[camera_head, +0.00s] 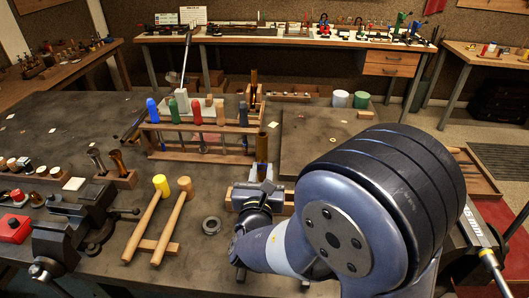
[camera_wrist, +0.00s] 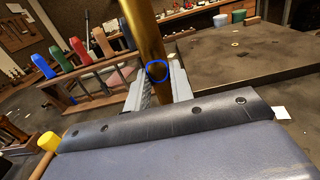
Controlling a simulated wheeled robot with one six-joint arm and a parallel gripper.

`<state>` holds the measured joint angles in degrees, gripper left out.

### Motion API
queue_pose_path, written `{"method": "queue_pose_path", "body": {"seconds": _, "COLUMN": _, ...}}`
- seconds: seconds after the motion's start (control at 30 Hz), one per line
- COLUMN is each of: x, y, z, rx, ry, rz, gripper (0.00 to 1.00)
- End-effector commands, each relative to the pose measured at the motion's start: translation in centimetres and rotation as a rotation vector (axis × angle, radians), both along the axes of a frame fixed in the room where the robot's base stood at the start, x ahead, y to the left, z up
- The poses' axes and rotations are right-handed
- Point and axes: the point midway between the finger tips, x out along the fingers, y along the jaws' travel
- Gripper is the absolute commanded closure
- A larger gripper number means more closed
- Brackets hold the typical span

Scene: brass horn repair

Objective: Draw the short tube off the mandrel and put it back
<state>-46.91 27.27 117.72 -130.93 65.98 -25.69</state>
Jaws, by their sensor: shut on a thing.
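A brass tube (camera_head: 262,150) stands upright in front of my arm in the head view, with an open-looking top end. In the wrist view the brass tube (camera_wrist: 146,38) runs down between the two fingers of my gripper (camera_wrist: 158,88), with a blue ring mark on it at finger height. My gripper is shut on this tube.
A tool rack (camera_head: 200,125) with coloured handles stands just left of and behind the tube.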

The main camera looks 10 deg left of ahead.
Motion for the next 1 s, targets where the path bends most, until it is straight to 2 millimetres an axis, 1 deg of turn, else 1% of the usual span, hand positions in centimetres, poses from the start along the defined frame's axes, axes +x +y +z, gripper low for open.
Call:
{"method": "queue_pose_path", "body": {"seconds": 0.63, "x": 0.0, "y": 0.0, "z": -0.1, "rx": 0.002, "ry": -0.002, "rz": 0.000, "gripper": 1.00}}
{"method": "queue_pose_path", "body": {"seconds": 1.0, "x": -0.1, "y": 0.0, "z": -3.6, "rx": 0.001, "ry": -0.001, "rz": 0.000, "gripper": 1.00}}
